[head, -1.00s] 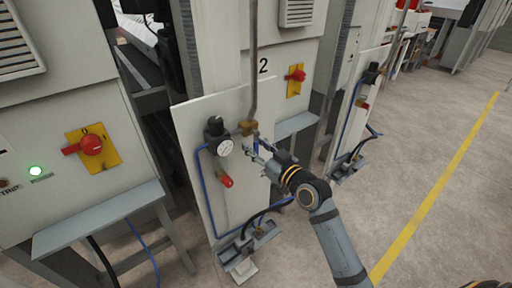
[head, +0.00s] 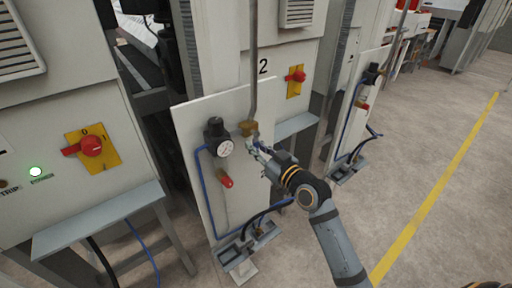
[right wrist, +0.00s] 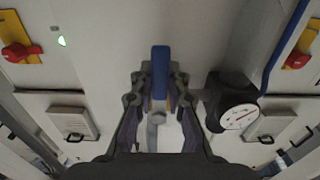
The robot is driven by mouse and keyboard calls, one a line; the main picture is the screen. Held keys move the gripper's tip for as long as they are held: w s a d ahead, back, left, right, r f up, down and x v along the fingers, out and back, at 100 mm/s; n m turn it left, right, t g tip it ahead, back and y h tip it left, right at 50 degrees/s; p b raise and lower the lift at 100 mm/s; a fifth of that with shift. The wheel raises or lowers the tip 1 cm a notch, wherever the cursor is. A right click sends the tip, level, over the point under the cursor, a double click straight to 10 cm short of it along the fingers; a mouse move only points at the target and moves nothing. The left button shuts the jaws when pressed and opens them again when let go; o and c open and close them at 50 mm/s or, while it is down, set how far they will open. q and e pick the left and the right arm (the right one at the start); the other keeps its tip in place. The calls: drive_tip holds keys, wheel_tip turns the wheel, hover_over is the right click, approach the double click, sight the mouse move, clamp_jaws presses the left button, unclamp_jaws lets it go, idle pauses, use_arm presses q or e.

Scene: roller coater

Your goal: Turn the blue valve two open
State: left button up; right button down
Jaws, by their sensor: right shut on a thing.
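The blue valve handle (right wrist: 160,68) stands between the fingers of my right gripper (right wrist: 160,82) in the right wrist view. The fingers are shut on it from both sides. In the head view my right gripper (head: 256,146) is at the brass valve body (head: 249,128), on the white panel below the number 2. The fingers largely hide the blue handle there, so its exact angle is hard to tell. My left gripper is not in view.
A black regulator with a round gauge (head: 225,148) is just left of the valve; the gauge also shows in the right wrist view (right wrist: 239,117). A red-handled valve (head: 227,181) is below it. A grey pipe (head: 253,60) rises above the valve. Open floor (head: 425,130) lies right.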

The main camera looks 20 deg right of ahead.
drive_tip(key=shift+w+d+f+n+b, duration=0.1)
drive_tip(key=shift+d+f+n+b, duration=0.2)
drive_tip(key=shift+n+b, duration=0.65)
drive_tip(key=d+r+n+b, duration=0.2)
drive_tip(key=n+b, duration=0.2)
drive_tip(key=n, duration=0.4)
drive_tip(key=w+d+r+n+b, duration=0.1)
drive_tip(key=r+n+b, duration=0.2)
drive_tip(key=n, duration=0.5)
drive_tip(key=shift+w+d+b, duration=0.2)
drive_tip(key=shift+d+b, duration=0.2)
drive_tip(key=shift+b, duration=0.25)
drive_tip(key=shift+r, duration=0.1)
drive_tip(key=c, duration=1.3)
unclamp_jaws()
drive_tip(key=shift+r, duration=0.1)
